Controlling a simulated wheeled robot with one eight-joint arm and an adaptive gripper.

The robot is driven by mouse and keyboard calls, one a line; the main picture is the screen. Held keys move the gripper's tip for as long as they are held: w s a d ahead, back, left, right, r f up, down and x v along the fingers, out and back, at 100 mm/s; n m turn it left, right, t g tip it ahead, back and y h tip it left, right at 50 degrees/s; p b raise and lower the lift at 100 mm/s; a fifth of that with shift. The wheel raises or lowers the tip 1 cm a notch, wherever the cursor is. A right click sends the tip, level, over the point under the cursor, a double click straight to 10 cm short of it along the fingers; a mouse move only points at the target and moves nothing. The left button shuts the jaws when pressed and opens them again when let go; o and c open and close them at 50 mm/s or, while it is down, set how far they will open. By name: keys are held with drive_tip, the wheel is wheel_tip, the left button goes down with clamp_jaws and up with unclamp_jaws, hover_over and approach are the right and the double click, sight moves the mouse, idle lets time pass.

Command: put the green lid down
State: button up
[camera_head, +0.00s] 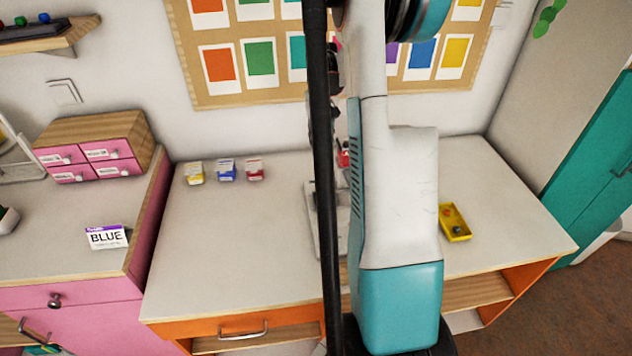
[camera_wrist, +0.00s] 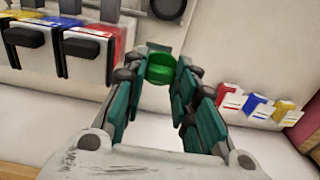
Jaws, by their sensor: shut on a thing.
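The green lid (camera_wrist: 159,66) is a small round green piece in the wrist view. My gripper (camera_wrist: 160,76) is shut on it, with one teal-and-dark finger on each side. Wall and pale surface lie behind the lid in that view, and I cannot tell how far it is from them. In the head view my own arm crosses the middle of the picture and hides the gripper and the lid.
The pale desk (camera_head: 235,235) is largely bare at left. Small yellow, blue and red cartons (camera_head: 225,170) stand at its back. A yellow tray (camera_head: 456,222) with small pieces lies at right. Dispensers with dark knobs (camera_wrist: 88,50) stand at upper left in the wrist view.

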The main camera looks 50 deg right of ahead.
sight(320, 142)
wheel_tip(320, 142, down, 16)
drive_tip(key=b, duration=0.4)
drive_tip(key=shift+f, duration=0.15)
drive_tip(key=o, duration=0.4)
drive_tip(key=shift+f, duration=0.1)
drive_tip(key=o, duration=0.4)
wheel_tip(320, 142, up, 12)
drive_tip(key=p, duration=0.3)
drive_tip(key=shift+r, duration=0.2)
